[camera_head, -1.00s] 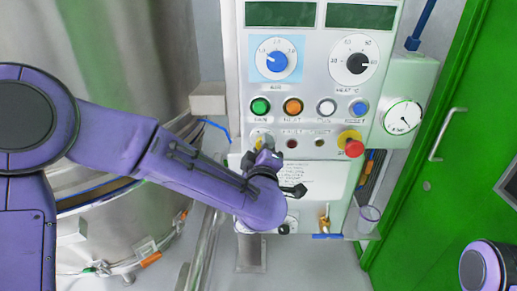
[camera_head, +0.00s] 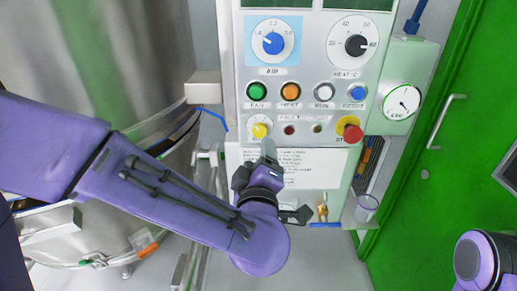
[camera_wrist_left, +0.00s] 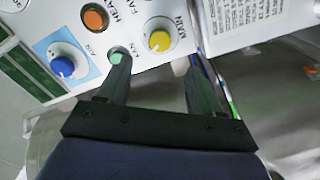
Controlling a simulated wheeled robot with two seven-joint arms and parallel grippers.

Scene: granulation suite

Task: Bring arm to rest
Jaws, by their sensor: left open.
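My left arm reaches in from the left in the head view, in front of the control panel (camera_head: 300,105). My left gripper (camera_head: 268,152) points up the panel, just below the yellow knob (camera_head: 260,130). In the left wrist view the gripper (camera_wrist_left: 156,63) is open, with two dark fingers spread and nothing between them. The yellow knob (camera_wrist_left: 160,40) lies beyond the gap, and the left fingertip overlaps the green button (camera_wrist_left: 116,58) in the picture. Whether the gripper touches the panel is unclear. A purple part of my right arm shows at bottom right; its gripper is out of view.
A large steel vessel (camera_head: 110,70) stands on the left. The red stop knob (camera_head: 352,134) and a gauge (camera_head: 402,100) are on the right. A clear cup (camera_head: 367,207) sits low by the panel, beside a green door (camera_head: 460,170).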

